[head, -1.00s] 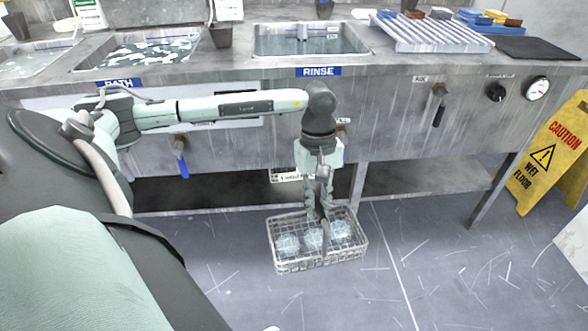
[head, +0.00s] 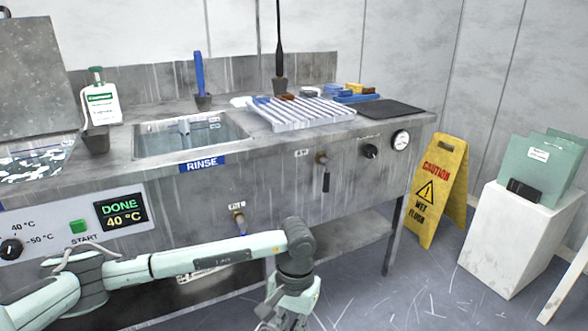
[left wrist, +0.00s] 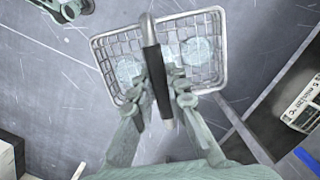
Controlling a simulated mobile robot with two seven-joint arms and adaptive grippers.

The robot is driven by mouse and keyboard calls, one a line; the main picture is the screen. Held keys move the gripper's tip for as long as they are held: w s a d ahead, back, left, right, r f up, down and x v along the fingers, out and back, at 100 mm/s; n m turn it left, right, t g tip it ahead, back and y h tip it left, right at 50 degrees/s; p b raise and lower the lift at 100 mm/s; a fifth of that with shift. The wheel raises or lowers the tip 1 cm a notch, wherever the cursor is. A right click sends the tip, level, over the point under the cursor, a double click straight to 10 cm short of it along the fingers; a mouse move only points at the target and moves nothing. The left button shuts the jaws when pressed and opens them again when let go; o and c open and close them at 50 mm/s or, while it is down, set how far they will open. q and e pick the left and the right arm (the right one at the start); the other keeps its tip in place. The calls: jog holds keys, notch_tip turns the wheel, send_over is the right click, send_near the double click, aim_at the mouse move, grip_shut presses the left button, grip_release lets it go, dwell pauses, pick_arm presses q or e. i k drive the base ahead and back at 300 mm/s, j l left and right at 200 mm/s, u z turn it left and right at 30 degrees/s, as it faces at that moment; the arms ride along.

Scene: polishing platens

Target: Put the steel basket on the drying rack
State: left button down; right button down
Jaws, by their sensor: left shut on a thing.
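The steel basket (left wrist: 222,50) is a wire basket with several clear round discs inside. In the left wrist view my left gripper (left wrist: 163,100) is shut on its dark handle, and the basket hangs below it above the floor. In the head view my left wrist is at the bottom edge, and the gripper and basket are out of frame. The drying rack (head: 300,112) is a pale ribbed tray on the bench, right of the rinse sink, with its ribs clear. A grey-green part at the left wrist view's top left seems to be my right arm; its jaws are unclear.
The rinse sink (head: 190,133) holds liquid. A dark mat (head: 378,114) and blue trays (head: 355,98) lie beside and behind the rack. A yellow wet-floor sign (head: 437,190) stands right of the bench, then a white pedestal (head: 510,240). The control panel reads DONE, 40 °C.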

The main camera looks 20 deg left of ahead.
aim_at(306, 109)
jog(key=i+l+u, duration=0.3)
jog(key=l, duration=0.3)
jog(key=i+l+u, duration=0.35)
jog(key=l, duration=0.35)
jog(key=i+l+u, duration=0.15)
jog(key=l, duration=0.25)
jog(key=i+l+u, duration=0.15)
jog(key=l, duration=0.25)
jog(key=i+l+u, duration=0.15)
jog(key=l, duration=0.25)
